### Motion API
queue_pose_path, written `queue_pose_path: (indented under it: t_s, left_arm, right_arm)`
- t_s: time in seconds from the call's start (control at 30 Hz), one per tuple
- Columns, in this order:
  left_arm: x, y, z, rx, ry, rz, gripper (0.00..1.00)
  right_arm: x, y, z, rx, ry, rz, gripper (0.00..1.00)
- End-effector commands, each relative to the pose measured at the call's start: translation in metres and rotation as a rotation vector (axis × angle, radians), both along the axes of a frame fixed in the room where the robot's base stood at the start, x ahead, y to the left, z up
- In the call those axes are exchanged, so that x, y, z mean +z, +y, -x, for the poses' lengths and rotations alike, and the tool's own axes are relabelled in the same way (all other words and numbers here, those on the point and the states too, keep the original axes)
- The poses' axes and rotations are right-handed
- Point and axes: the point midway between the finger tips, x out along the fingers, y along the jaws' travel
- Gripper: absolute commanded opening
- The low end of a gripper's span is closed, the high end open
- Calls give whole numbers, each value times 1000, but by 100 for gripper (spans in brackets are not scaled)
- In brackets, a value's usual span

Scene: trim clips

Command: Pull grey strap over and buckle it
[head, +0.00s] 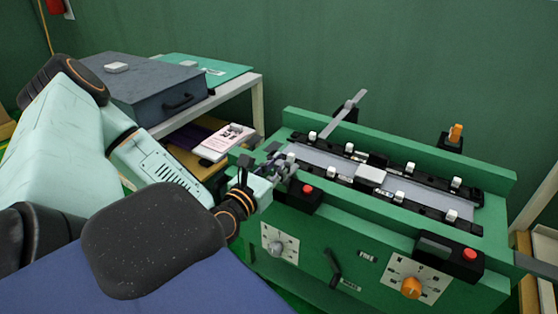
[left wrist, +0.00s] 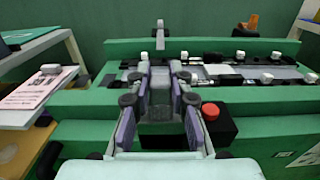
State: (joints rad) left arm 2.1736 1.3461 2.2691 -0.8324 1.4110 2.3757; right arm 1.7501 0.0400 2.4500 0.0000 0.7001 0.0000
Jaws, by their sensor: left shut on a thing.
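A grey strap-like bar (head: 349,108) slants up from the back of the green fixture (head: 480,165) in the head view. In the left wrist view, a grey upright piece with a pale end (left wrist: 160,40) stands beyond the fingers. My left gripper (head: 282,168) is at the fixture's near left corner, beside the end white clip (head: 291,157). In the left wrist view, its two fingers (left wrist: 161,75) are closed with a narrow gap; the thing between them is hard to make out. I cannot tell whether it joins the strap. My right gripper is not in view.
A long grey trim (head: 430,198) lies between two rows of white clips. Red-buttoned boxes (head: 306,188) (head: 470,253) and dials (head: 411,288) sit on the fixture's near side. A grey case (head: 140,90) rests on a bench at left. An orange-topped switch (head: 455,133) stands behind.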

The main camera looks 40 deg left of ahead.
Motion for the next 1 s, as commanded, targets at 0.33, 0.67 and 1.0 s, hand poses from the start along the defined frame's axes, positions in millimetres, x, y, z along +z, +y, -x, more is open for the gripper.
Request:
queue_pose_path:
  t_s: [0.33,0.67,1.0]
  left_arm:
    - [-4,-2,3,0,11,8,26]
    - [-1,-2,3,0,4,3,43]
    - [-1,-1,4,0,2,3,43]
  right_arm:
    - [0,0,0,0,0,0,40]
    - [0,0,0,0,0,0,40]
    - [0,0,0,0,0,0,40]
